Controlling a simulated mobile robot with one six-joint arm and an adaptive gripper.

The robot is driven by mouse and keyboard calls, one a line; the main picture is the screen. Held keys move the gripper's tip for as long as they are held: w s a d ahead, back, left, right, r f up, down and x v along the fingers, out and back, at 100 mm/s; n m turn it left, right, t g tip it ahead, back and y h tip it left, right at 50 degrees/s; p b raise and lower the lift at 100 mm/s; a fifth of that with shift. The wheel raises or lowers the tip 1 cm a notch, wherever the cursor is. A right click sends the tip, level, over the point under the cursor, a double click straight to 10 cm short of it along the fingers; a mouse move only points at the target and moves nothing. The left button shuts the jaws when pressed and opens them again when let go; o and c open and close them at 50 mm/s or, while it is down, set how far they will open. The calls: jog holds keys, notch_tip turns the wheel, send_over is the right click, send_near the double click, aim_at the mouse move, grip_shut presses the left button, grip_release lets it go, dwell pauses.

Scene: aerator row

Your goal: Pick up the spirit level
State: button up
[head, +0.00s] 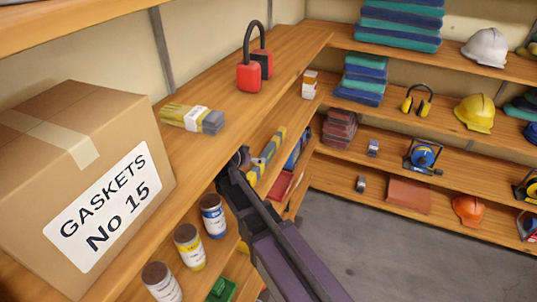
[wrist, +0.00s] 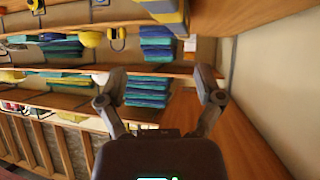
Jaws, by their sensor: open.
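The spirit level (head: 267,155) looks like a long yellow bar with grey parts, lying on the shelf below the top one in the head view. A yellow and grey piece (wrist: 165,10) at the top edge of the wrist view is probably part of it, cut off by the frame. My gripper (head: 238,160) is at that shelf, just left of the bar's near end, and its tips are partly hidden by the upper shelf's edge. In the wrist view my gripper (wrist: 161,85) has its two fingers wide apart with nothing between them.
The upper shelf holds a gasket box (head: 90,190), a yellow and grey bundle (head: 192,118) and a red-and-black pair of ear defenders (head: 254,70). Several cans, including a blue-labelled can (head: 213,215), stand near my arm. The grey floor (head: 370,245) is clear.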

aim_at(267, 150)
jog(key=a, duration=0.1)
jog(key=a+r, duration=0.1)
jog(key=shift+a+t, duration=0.35)
jog(key=shift+t, duration=0.05)
jog(key=shift+w+f, duration=0.1)
jog(key=shift+b+x, duration=2.1)
jog(key=shift+x, duration=2.15)
jog(key=shift+b+x, duration=1.35)
jog(key=shift+x, duration=1.25)
grip_shut()
